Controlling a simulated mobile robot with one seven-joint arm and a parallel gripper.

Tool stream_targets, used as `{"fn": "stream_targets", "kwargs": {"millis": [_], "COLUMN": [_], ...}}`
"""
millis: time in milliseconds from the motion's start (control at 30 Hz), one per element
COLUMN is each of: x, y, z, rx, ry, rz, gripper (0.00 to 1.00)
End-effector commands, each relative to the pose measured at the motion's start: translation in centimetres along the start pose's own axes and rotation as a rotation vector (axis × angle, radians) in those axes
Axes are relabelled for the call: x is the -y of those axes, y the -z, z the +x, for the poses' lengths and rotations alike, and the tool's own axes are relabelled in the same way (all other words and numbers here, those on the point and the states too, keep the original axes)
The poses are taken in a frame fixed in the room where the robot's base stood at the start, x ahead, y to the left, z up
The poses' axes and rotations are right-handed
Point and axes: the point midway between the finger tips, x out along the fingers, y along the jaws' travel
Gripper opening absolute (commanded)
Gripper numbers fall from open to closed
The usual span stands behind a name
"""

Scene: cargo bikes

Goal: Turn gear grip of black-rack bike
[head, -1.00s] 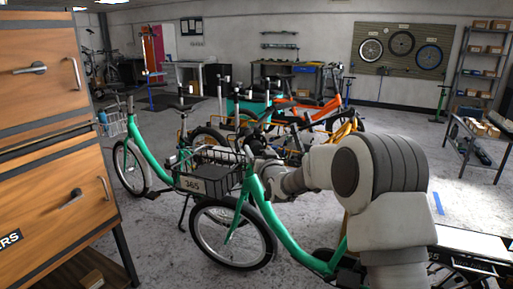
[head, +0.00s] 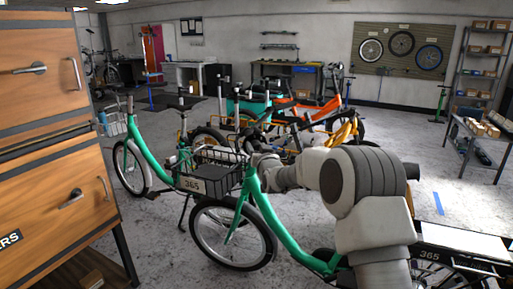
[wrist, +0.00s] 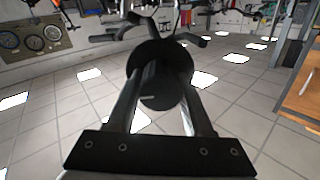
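The nearest green bike (head: 288,235) carries a black front rack (head: 208,180) with a 365 plate. Its handlebar is mostly hidden behind my arm in the head view. In the wrist view, a round black gear grip (wrist: 163,90) shows end-on, with a small pale mark on its face. The two fingers of my gripper (wrist: 160,72) lie on either side of it and appear closed on it. Their tips are partly hidden by the grip. Dark bars and levers (wrist: 150,27) show beyond it. In the head view, my gripper is hidden near the handlebar.
A second green bike (head: 143,150) stands to the left behind. Orange and yellow bikes (head: 345,128) stand beyond. A wooden cabinet (head: 50,140) is close on the left. Another 365-plated rack (head: 460,240) is at the lower right.

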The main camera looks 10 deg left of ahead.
Motion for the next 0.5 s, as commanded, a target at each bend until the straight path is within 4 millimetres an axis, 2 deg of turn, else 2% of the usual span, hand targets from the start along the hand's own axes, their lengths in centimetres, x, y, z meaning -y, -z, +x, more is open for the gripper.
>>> {"fn": "stream_targets", "kwargs": {"millis": [33,200,233,500], "x": [0.02,0.02,0.02,0.01], "y": [0.01,0.01,0.02,-0.11], "z": [-0.01,-0.01,-0.01,-0.01], "rx": [0.0,0.0,0.0,-0.001], "ry": [0.0,0.0,0.0,0.0], "rz": [0.0,0.0,0.0,-0.029], "gripper": [0.33,0.02,0.0,0.0]}}
